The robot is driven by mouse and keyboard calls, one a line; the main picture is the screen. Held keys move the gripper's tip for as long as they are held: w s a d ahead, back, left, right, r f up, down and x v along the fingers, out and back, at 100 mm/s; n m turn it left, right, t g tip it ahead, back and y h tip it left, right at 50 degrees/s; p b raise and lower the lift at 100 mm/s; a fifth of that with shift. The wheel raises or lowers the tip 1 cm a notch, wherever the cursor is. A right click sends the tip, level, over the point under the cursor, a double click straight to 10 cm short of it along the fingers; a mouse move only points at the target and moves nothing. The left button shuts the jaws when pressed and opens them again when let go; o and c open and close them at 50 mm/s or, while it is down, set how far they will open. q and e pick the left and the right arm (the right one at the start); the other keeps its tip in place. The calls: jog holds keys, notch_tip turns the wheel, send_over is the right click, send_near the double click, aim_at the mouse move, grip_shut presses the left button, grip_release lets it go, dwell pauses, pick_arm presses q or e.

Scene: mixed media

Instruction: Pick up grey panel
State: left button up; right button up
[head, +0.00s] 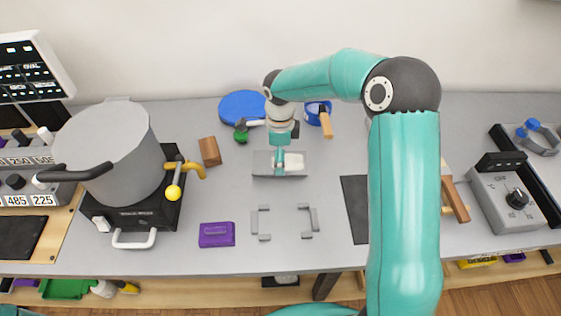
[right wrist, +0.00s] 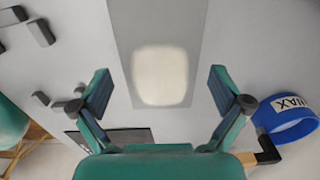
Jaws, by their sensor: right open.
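The grey panel (head: 264,168) is a flat rectangular plate with a pale rounded patch, lying on the table at the middle. In the right wrist view the panel (right wrist: 125,22) fills the upper middle, with the bright patch between the fingers. My right gripper (head: 281,160) is over the panel and hides part of it from the head camera. In the right wrist view this gripper (right wrist: 160,76) is open, with one finger to each side of the panel and nothing held. I cannot tell the exact height between fingertips and panel. My left gripper does not show.
Grey brackets (head: 285,222) and a purple block (head: 216,234) lie in front of the panel. A blue disc (head: 242,106) and a blue tape roll (head: 316,112) lie behind. A large pot (head: 112,150) stands left, a dial box (head: 508,201) right.

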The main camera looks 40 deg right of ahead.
jog(key=shift+f, duration=1.4)
jog(key=c, duration=1)
jog(key=shift+r, duration=0.1)
